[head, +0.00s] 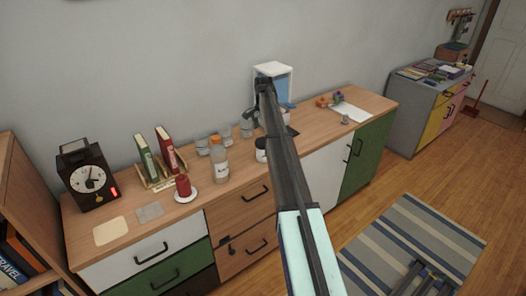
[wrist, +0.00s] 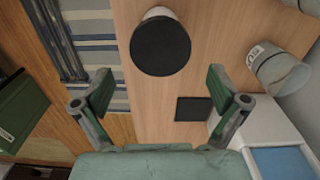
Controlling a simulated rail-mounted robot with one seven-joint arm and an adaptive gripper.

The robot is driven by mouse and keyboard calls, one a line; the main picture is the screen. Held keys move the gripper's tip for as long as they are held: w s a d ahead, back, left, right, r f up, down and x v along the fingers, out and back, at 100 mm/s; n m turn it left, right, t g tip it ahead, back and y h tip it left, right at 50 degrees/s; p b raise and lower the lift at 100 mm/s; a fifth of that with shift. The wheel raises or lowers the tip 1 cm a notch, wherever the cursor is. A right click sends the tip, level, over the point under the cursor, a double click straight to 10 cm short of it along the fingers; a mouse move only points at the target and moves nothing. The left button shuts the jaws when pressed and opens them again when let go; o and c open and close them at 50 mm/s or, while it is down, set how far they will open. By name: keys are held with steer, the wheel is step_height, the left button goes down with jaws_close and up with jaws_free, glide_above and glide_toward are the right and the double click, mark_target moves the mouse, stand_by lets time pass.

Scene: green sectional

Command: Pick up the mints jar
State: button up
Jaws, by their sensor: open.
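A jar with a black lid and pale body (wrist: 160,46) stands on the wooden top in the wrist view, ahead of my gripper (wrist: 160,88). In the head view this seems to be the black-topped jar (head: 261,148), partly hidden by my arm. A clear jar with a label (wrist: 278,72) is at the right in the wrist view. I cannot read either label, so I cannot tell for sure which is the mints jar. My gripper is open and empty, its fingers spread on either side below the black lid in the picture, apart from it.
A white box with a blue panel (wrist: 278,160) is close to the right finger. A flat black square (wrist: 193,109) lies between the fingers in the picture.

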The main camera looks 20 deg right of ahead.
mark_target(263, 149)
steer(key=shift+f+p, duration=1.75)
steer(key=shift+f, duration=3.15)
steer(key=shift+a, duration=0.1)
steer(key=c, duration=1)
